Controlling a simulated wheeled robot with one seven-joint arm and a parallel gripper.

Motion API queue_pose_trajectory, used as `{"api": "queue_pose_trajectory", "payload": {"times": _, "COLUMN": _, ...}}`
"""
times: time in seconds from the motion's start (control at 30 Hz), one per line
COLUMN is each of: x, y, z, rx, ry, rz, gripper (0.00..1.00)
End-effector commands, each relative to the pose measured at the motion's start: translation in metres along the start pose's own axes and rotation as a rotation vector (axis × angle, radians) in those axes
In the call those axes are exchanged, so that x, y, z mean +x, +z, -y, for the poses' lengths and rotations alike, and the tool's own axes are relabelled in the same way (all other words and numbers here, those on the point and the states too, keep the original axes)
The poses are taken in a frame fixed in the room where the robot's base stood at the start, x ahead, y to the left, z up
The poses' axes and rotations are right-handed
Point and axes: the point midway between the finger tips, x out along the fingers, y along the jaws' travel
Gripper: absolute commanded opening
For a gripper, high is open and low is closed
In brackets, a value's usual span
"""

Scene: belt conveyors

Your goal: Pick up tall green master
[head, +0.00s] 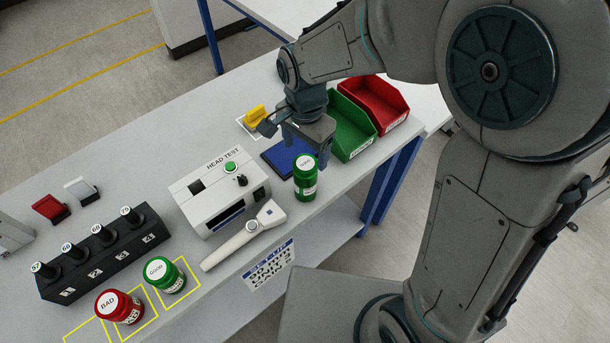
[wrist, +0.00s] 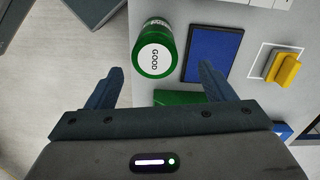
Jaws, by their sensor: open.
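A green jar (head: 305,182) with a white "GOOD" lid stands upright near the front edge of the white bench, right of the test box. In the wrist view this green jar (wrist: 153,56) is ahead of the fingers, in line with the gap between them. My gripper (head: 302,146) is open and empty, just behind and above the jar; its spread fingers show in the wrist view (wrist: 160,80). A second green "GOOD" jar (head: 166,276) stands in a yellow-outlined square at front left and looks shorter.
A red "BAD" jar (head: 120,307), a white head-test box (head: 219,192), a white handheld tool (head: 243,234) and a black plug rack (head: 103,252) are to the left. A blue pad (head: 284,157), yellow block (head: 254,115), green bin (head: 350,128) and red bin (head: 378,104) surround my gripper.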

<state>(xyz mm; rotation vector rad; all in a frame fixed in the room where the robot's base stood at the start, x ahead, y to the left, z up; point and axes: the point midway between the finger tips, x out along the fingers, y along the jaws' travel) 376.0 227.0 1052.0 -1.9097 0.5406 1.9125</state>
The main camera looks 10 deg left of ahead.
Motion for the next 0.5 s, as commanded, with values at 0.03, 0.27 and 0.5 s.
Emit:
{"api": "queue_pose_trajectory", "payload": {"times": 0.03, "x": 0.008, "y": 0.0, "z": 0.0, "rx": 0.0, "ry": 0.004, "rz": 0.002, "gripper": 0.76}}
{"api": "queue_pose_trajectory", "payload": {"times": 0.27, "x": 0.026, "y": 0.0, "z": -0.001, "rx": -0.001, "ry": 0.001, "rz": 0.0, "gripper": 0.76}}
{"api": "queue_pose_trajectory", "payload": {"times": 0.5, "x": 0.054, "y": 0.007, "z": -0.007, "rx": -0.001, "ry": 0.005, "rz": 0.002, "gripper": 0.76}}
